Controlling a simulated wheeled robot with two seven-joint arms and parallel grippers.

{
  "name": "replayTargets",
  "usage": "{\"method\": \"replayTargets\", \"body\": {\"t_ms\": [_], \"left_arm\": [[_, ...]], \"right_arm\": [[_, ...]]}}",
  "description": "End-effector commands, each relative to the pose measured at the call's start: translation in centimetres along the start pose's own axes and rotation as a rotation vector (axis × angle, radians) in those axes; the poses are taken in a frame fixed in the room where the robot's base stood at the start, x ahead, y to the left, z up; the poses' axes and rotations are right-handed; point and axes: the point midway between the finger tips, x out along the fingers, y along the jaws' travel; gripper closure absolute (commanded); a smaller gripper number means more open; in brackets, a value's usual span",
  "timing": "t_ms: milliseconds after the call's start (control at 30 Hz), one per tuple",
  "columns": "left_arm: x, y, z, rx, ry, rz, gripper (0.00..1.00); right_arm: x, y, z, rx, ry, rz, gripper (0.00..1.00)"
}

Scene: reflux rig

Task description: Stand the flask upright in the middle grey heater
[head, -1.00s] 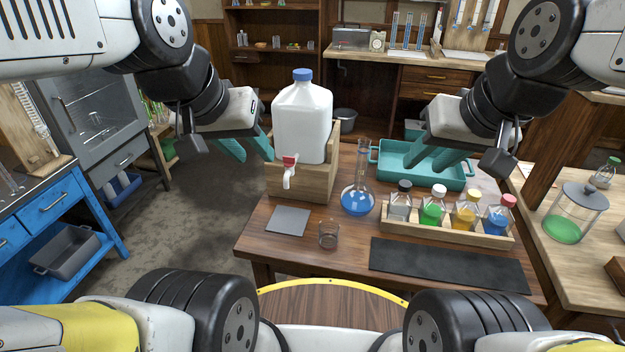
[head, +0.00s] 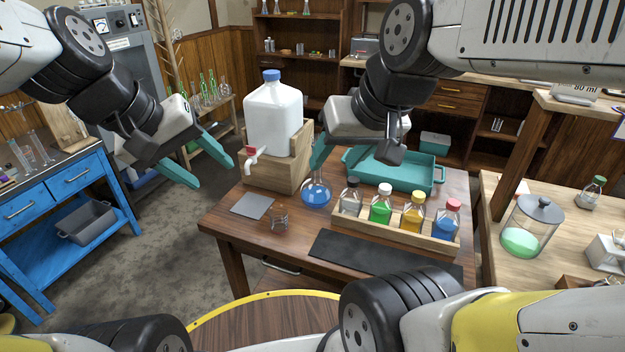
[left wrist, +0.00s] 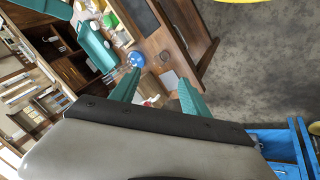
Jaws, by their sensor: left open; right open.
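The flask (head: 316,193) is a round glass one with blue liquid. It stands upright on the wooden table, right of the white jug; its neck is largely hidden by my right gripper. In the left wrist view the flask (left wrist: 136,60) appears as a blue ball beyond one finger. My right gripper (head: 336,160) is open, apparently empty; one teal finger overlaps the flask's neck, and I cannot tell if they touch. My left gripper (head: 212,173) is open and empty, left of the table over the floor. I cannot make out a grey heater in either view.
The white jug (head: 272,118) sits in a wooden stand. A small glass (head: 280,217) and a grey pad (head: 252,206) lie before it. A rack (head: 378,228) with capped bottles and a teal tray (head: 425,183) are right of the flask. A blue cart (head: 75,215) stands left.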

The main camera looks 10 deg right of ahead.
Motion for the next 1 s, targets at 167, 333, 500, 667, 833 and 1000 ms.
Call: {"method": "replayTargets", "body": {"t_ms": [167,333,500,667,833,1000], "left_arm": [[6.3,5.7,-2.6,-0.337,-0.186,0.187,0.46],[12.6,10.0,-5.9,-0.705,-0.335,0.333,0.46],[20.2,12.4,-9.5,-1.113,-0.459,0.436,0.46],[27.8,12.3,-12.1,-1.495,-0.532,0.49,0.46],[33.4,11.2,-13.2,-1.762,-0.558,0.509,0.46],[36.1,10.4,-13.6,-1.893,-0.562,0.513,0.46]], "right_arm": [[0.0,0.0,0.0,0.0,-0.001,0.0,0.5],[0.0,0.0,0.0,0.0,-0.001,0.0,0.5],[0.0,0.0,0.0,0.0,-0.001,0.0,0.5],[0.0,0.0,0.0,0.0,-0.001,0.0,0.5],[0.0,0.0,0.0,0.0,-0.001,0.0,0.5],[0.0,0.0,0.0,0.0,-0.001,0.0,0.5]]}}
